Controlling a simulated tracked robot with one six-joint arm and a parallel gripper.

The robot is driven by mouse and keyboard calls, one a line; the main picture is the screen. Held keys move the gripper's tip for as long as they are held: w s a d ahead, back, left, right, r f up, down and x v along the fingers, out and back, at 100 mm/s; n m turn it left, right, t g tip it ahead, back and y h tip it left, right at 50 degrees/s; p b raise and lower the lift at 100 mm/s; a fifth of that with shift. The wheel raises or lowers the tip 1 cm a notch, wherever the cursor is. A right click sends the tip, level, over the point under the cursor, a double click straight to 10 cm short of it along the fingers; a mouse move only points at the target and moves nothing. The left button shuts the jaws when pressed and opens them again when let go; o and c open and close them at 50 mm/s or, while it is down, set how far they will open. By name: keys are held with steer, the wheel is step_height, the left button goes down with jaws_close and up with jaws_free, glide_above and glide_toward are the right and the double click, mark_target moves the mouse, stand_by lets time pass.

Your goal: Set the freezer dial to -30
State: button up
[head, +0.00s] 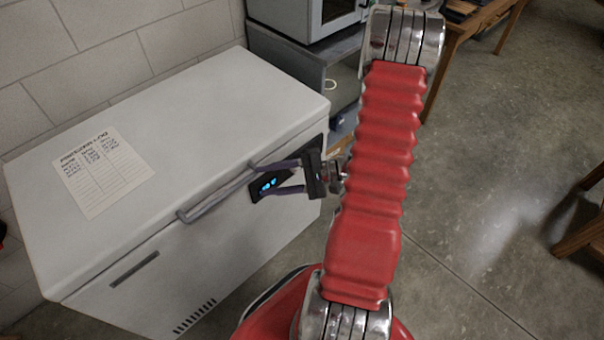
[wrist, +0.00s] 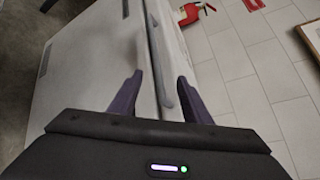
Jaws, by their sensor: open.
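The white chest freezer (head: 215,235) stands at the left in the head view. A dark control panel (head: 255,192) with a lit blue display (head: 268,184) sits at the right part of its front, just under the lid edge. I cannot make out the dial or read the display. My gripper (head: 262,180) is open, with its two purple-grey fingers pointing left across the panel and partly covering it. In the wrist view my gripper (wrist: 160,76) has nothing visibly clasped between its fingers. The freezer front (wrist: 95,65) runs away from it there; the panel does not show.
A grey lid handle (head: 215,196) runs left of my gripper, close to the fingers. A paper log (head: 101,170) lies on the lid. A grey cabinet (head: 300,75) stands behind the freezer. A red extinguisher (wrist: 190,13) shows by the tiled wall. The floor right is largely clear.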

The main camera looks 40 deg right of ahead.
mark_target(297, 171)
steer(key=s+d+f+m+t+h, duration=0.3)
steer(key=d+f+m+h, duration=0.3)
steer(key=d+f, duration=0.2)
steer(key=s+d+f+m+t+h, duration=0.4)
steer(key=s+d+f+m+h, duration=0.1)
steer(key=f, duration=0.4)
steer(key=d+m+h, duration=0.1)
steer(key=d+h, duration=0.1)
steer(key=shift+d+f+t, duration=0.3)
steer(key=shift+d+f, duration=0.05)
steer(key=shift+w, duration=0.15)
steer(key=shift+w+d, duration=0.2)
steer(key=shift+w, duration=3.2)
steer(key=shift+w+d, duration=0.15)
steer(key=shift+w, duration=3.2)
